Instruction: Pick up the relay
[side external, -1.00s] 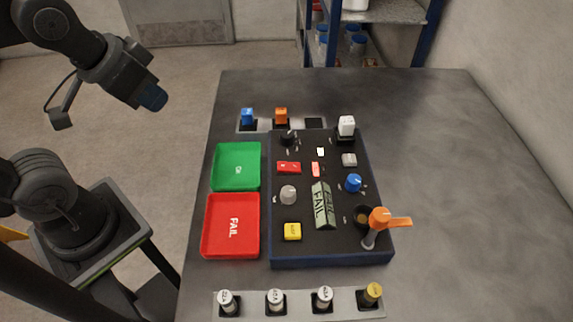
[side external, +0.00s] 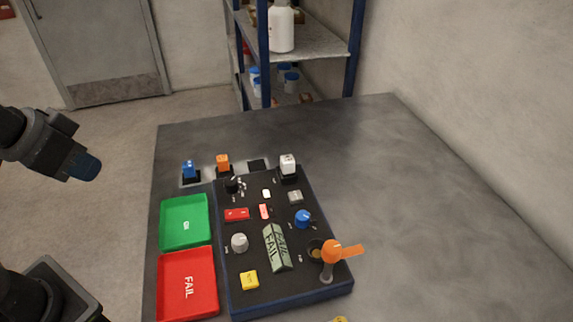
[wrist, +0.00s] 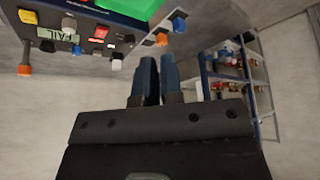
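The blue block (wrist: 178,23) and orange block (wrist: 162,40) also show in the wrist view, right of the panel. My gripper (side external: 88,167) is left of the table, well away from all three blocks. In the wrist view its two blue fingers (wrist: 160,78) are together with nothing between them.
The dark panel (side external: 255,296) carries knobs, buttons, a FAIL-marked prism (side external: 276,248) and an orange-handled lever (side external: 340,251). A green tray (side external: 187,222) and red FAIL tray (side external: 188,284) lie left of it. An empty socket (side external: 258,165) is beside the orange block. The table's right side is clear.

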